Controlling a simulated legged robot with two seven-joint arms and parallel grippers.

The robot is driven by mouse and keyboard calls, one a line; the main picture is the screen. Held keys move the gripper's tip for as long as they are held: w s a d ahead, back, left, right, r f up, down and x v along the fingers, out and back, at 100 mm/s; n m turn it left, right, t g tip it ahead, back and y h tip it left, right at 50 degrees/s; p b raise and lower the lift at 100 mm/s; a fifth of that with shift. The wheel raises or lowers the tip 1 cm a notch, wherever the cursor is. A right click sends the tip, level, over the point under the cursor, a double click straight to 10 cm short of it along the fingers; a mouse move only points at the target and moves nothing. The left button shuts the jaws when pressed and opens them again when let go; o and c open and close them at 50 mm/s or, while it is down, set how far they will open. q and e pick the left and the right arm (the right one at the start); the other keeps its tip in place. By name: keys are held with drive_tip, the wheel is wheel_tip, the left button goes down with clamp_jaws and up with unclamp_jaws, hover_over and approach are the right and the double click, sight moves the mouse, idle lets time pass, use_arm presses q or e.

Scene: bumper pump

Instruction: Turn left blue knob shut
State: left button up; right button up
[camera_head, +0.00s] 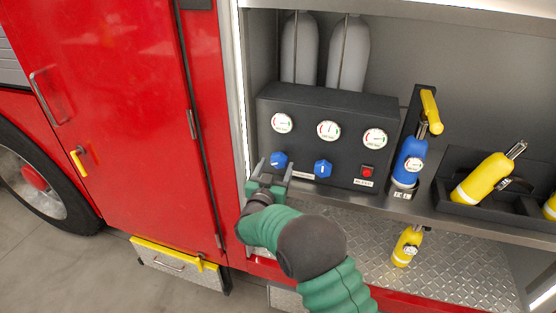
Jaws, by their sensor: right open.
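The left blue knob (279,160) is on the front of a black control panel (315,110), under the left gauge. My right gripper (274,166) is open, with its fingers pointing up at the left knob. One finger is on each side of the knob's lower part; I cannot tell whether they touch it. A second blue knob (323,168) sits to the right and is clear of the gripper. My left gripper is not in view.
A red button (367,172) is at the panel's right. Another yellow bottle (408,246) is on the lower metal floor. A red truck door (115,120) is at the left.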

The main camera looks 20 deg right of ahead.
sight(277, 163)
drive_tip(key=x, duration=0.2)
drive_tip(key=shift+w, duration=0.35)
drive_tip(key=shift+w+d, duration=0.25)
drive_tip(key=shift+d, duration=0.25)
